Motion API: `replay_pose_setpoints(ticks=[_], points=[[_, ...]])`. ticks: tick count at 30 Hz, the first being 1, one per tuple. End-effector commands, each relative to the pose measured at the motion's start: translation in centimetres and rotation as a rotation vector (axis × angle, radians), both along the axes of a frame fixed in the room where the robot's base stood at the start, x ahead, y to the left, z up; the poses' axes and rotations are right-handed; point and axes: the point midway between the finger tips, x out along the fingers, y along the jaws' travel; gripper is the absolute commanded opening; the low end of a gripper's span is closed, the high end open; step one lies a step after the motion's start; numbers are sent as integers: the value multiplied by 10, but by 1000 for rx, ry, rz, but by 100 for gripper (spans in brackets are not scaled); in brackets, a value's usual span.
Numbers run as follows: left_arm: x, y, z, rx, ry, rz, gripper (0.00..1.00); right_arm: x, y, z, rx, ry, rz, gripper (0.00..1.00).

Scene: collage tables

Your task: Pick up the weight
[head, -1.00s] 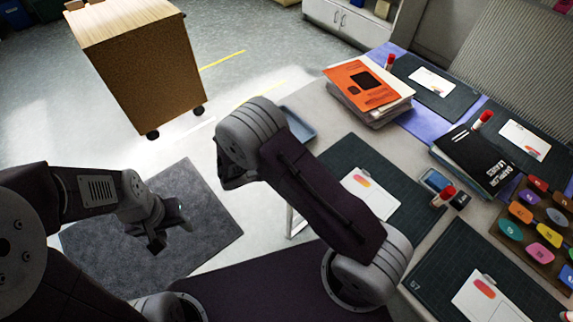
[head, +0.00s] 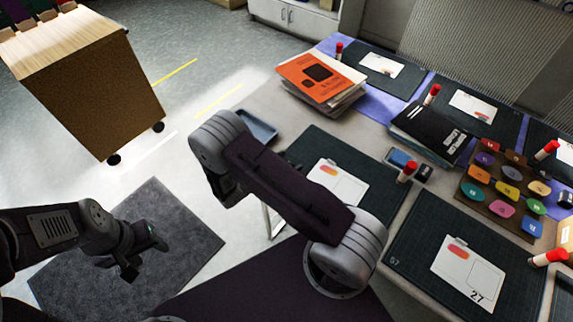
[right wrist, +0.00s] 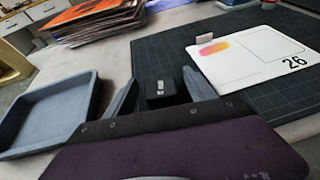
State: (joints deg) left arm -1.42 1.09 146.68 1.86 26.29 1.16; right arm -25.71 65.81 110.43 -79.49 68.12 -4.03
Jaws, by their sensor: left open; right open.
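A small black block with a pale label, which looks like the weight (right wrist: 162,94), shows in the right wrist view at the near-left edge of a dark mat (right wrist: 240,65). My right gripper (right wrist: 161,88) is open, with one finger on each side of the block in the picture. I cannot tell whether the fingers touch it. In the head view the block and the right gripper's fingers are hidden behind my right arm. My left gripper (head: 130,264) is open and empty, over the floor left of the table.
A blue-grey tray (right wrist: 48,112) lies left of the right gripper. A white card marked 26 (right wrist: 262,52) lies on the mat. A paper stack with an orange cover (head: 318,80) stands behind. Red-capped glue sticks, a black folder (head: 432,132) and coloured pieces occupy the table further right.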

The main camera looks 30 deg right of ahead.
Motion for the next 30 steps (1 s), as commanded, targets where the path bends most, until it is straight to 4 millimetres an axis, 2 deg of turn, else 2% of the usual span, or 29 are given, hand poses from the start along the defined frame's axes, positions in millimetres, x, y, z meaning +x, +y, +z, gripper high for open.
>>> replay_pose_setpoints(ticks=[6, 8, 13, 14, 23, 26, 30], points=[[0, 0, 0, 0, 0, 0, 51, 1, -2, -1, 0, -1, 0, 64], [0, 0, 0, 0, 0, 0, 51, 1, -2, -1, 0, -1, 0, 50], [0, 0, 0, 0, 0, 0, 51, 1, -2, -1, 0, -1, 0, 2], [0, 0, 0, 0, 0, 0, 51, 1, -2, -1, 0, -1, 0, 0], [0, 0, 0, 0, 0, 0, 51, 1, -2, 1, 0, -2, -1, 0], [0, 0, 1, 0, 0, 0, 51, 1, -2, 8, 0, -2, 0, 0], [0, 0, 4, 0, 0, 0, 51, 1, -2, 30, 0, -5, 0, 0]])
